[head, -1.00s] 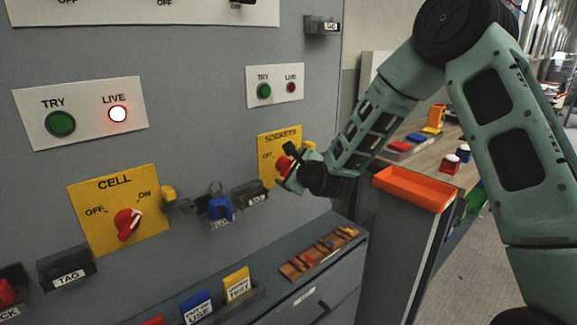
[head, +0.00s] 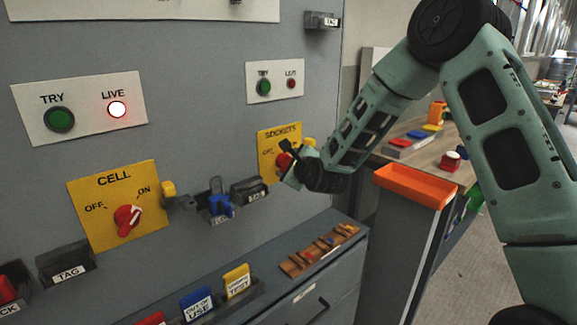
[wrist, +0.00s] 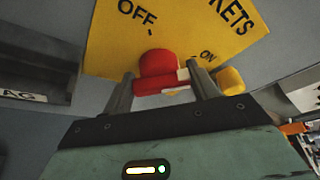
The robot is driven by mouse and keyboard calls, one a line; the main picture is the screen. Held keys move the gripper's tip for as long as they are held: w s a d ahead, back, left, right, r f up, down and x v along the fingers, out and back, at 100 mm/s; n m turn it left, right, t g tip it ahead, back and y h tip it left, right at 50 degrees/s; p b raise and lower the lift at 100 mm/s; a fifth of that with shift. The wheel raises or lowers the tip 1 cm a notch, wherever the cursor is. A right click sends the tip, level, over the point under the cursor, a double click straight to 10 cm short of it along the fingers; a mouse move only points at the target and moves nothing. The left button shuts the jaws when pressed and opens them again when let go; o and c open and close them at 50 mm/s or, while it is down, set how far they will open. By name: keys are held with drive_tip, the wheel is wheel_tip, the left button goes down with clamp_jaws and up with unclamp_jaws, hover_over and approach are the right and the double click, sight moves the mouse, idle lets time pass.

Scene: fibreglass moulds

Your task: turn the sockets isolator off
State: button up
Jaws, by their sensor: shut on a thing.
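The sockets isolator is a yellow plate (head: 268,146) on the grey panel, with a red rotary handle (head: 283,161) partly hidden behind my gripper (head: 290,165) in the head view. In the wrist view the red handle (wrist: 158,66) sits between the two fingers of my gripper (wrist: 163,88), which is shut on it. The plate (wrist: 110,45) shows OFF at upper left and ON at right. The handle's pale pointer mark (wrist: 180,78) lies toward the right, near the ON side. A yellow knob (wrist: 230,80) juts out to the right.
The cell isolator (head: 118,180) with its own red handle is at left, its LIVE lamp (head: 117,109) lit. The sockets TRY/LIVE plate (head: 274,70) shows a dark red lamp. Blue padlock (head: 220,204) and tag holders hang between. An orange tray (head: 415,188) stands right of my wrist.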

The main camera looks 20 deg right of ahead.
drive_tip(key=n+b, duration=0.1)
drive_tip(key=b, duration=0.2)
drive_tip(key=f+n+t+h+b, duration=0.1)
drive_tip(key=n+b, duration=0.1)
drive_tip(key=b, duration=0.2)
drive_tip(key=n+t+b, duration=0.1)
drive_tip(key=b, duration=0.2)
drive_tip(key=n+b, duration=0.2)
drive_tip(key=n+t+b, duration=0.1)
drive_tip(key=n+b, duration=0.1)
drive_tip(key=b, duration=0.1)
drive_tip(key=shift+f+t+b, duration=0.25)
drive_tip(key=shift+t+b, duration=0.05)
drive_tip(key=shift+b, duration=0.05)
drive_tip(key=n+t+b, duration=0.1)
drive_tip(key=n+b, duration=0.1)
drive_tip(key=b, duration=0.1)
drive_tip(key=n+b, duration=0.3)
drive_tip(key=b, duration=0.1)
drive_tip(key=shift+n+t, duration=0.3)
drive_tip(key=shift+t, duration=0.1)
drive_tip(key=n+b, duration=0.1)
drive_tip(key=n+y+b, duration=0.1)
drive_tip(key=b, duration=0.1)
drive_tip(key=shift+r+n+t, duration=0.2)
drive_tip(key=shift+n+t, duration=0.1)
drive_tip(key=shift+n, duration=0.1)
drive_tip(key=shift+n+y, duration=0.3)
drive_tip(key=shift+r, duration=0.1)
drive_tip(key=o, duration=1)
